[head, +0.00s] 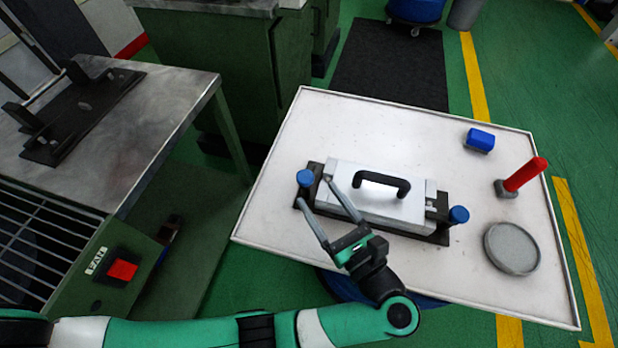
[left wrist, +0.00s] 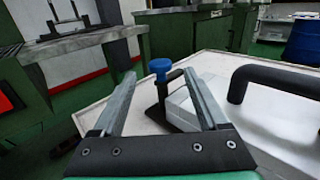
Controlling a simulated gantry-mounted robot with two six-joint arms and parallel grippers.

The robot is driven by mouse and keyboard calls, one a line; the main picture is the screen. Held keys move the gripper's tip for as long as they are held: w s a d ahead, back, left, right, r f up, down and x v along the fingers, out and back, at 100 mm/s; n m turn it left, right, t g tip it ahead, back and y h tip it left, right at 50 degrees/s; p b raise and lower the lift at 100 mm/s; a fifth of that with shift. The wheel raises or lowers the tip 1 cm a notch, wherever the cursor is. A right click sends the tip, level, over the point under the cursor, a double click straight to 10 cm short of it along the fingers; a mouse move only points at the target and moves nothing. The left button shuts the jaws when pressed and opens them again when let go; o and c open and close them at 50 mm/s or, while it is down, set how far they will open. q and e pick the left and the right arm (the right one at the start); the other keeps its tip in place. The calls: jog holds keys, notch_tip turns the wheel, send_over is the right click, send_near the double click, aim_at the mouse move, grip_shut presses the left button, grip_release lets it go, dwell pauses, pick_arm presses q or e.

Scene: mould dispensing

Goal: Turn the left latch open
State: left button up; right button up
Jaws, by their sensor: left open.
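The mould (head: 375,195) is a silver box with a black arched handle (head: 383,181), set on a dark base plate on a white tray table. The left latch, with a blue round knob (head: 305,178), stands at the mould's left end. The right latch knob (head: 459,214), also blue, is at the other end. My left gripper (head: 314,190) is open, its two long fingers pointing at the left latch. In the left wrist view the left knob (left wrist: 160,66) appears between the fingertips (left wrist: 159,74), just beyond them; contact cannot be told. My right gripper is not in view.
On the white table (head: 350,115) are a blue block (head: 480,139), a red-handled tool (head: 525,175) and a round grey dish (head: 511,248), all right of the mould. A metal bench (head: 150,115) stands at left. The table's far side is clear.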

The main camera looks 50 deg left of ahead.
pick_arm(q)
jog(key=d+b, duration=0.1)
jog(key=d, duration=0.2)
jog(key=d+b, duration=0.1)
jog(key=shift+s+d+f+b, duration=0.15)
jog(key=shift+s+f+b, duration=0.15)
jog(key=shift+s, duration=0.1)
jog(key=shift+d+r, duration=0.15)
jog(key=shift+r, duration=0.15)
